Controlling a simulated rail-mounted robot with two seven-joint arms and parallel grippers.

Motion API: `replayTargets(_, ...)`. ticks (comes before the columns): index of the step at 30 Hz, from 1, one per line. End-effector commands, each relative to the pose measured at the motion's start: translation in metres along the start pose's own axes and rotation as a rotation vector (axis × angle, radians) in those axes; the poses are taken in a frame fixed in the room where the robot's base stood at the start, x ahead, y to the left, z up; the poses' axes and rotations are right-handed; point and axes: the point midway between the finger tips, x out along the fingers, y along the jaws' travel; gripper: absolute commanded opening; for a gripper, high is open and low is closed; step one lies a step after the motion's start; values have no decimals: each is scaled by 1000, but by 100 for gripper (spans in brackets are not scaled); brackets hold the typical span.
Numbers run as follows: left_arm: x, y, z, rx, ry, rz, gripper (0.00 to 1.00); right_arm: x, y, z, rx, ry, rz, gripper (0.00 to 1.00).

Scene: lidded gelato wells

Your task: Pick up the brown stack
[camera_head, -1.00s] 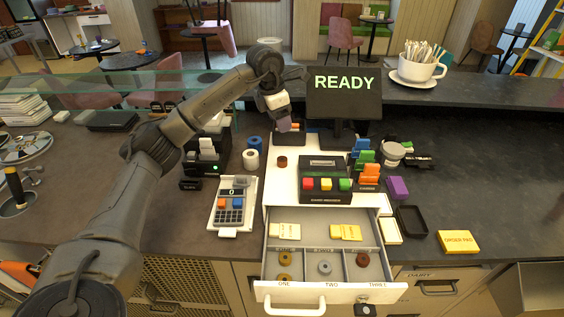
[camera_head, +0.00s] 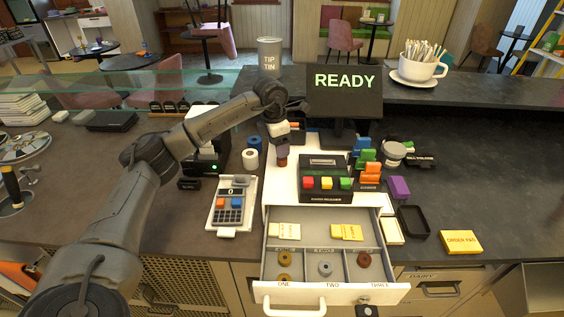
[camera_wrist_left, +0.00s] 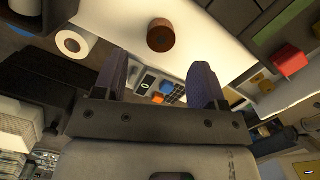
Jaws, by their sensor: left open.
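The brown stack (camera_wrist_left: 161,36) is a short round brown piece on the white top of the drawer unit. I cannot tell the exact gap. My right gripper is not in view.
The open drawer (camera_head: 345,270) below holds yellow bundles and ring-shaped pieces in compartments; one brown ring (camera_head: 363,260) is at its right. A box with coloured buttons (camera_head: 326,190) stands right of the stack. A white roll (camera_head: 250,159) and a keypad (camera_head: 232,205) are to the left.

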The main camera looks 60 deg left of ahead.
Motion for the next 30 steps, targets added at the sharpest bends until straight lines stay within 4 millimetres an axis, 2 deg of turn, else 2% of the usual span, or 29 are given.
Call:
replayTargets(12, 48, -1, 3, 0, 2, 0, 65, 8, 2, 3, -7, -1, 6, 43)
replayTargets(20, 50, -1, 4, 0, 0, 0, 65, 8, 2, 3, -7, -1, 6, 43)
replayTargets(30, 50, -1, 3, 0, 0, 0, 32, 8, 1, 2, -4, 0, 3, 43)
